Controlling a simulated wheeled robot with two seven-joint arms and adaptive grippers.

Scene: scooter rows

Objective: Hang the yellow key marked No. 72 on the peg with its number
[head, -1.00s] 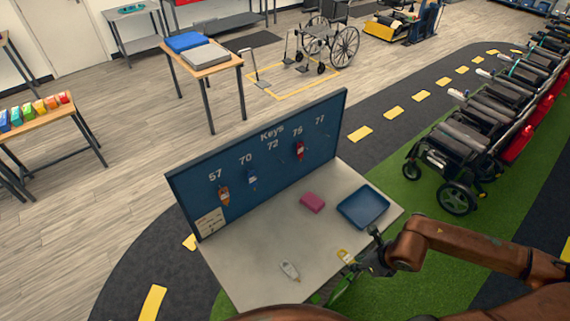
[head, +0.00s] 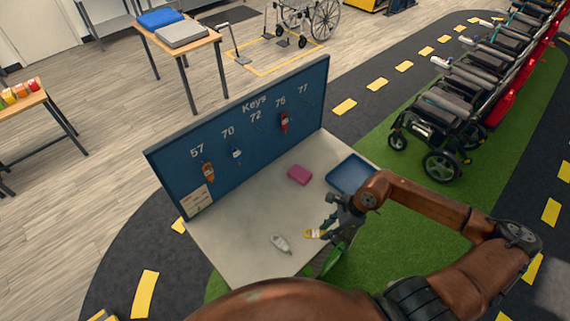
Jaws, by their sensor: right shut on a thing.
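The yellow key (head: 314,233) is in my right gripper (head: 326,230), which is shut on it over the front right part of the grey tabletop. The key's number is too small to read. The blue key board (head: 240,135) stands at the back of the tabletop. Its label 72 (head: 256,116) is in the middle, and no key hangs under it. An orange key (head: 208,172) hangs under 57, a blue key (head: 236,153) under 70, and a red key (head: 284,122) under the label right of 72. My left gripper is not in view.
A pale grey key (head: 281,244) lies on the tabletop (head: 245,225). A pink block (head: 300,175) and a blue tray (head: 347,174) lie near the board's right end. A bright green thing (head: 333,262) shows by the front edge. The tabletop before the board is mostly clear.

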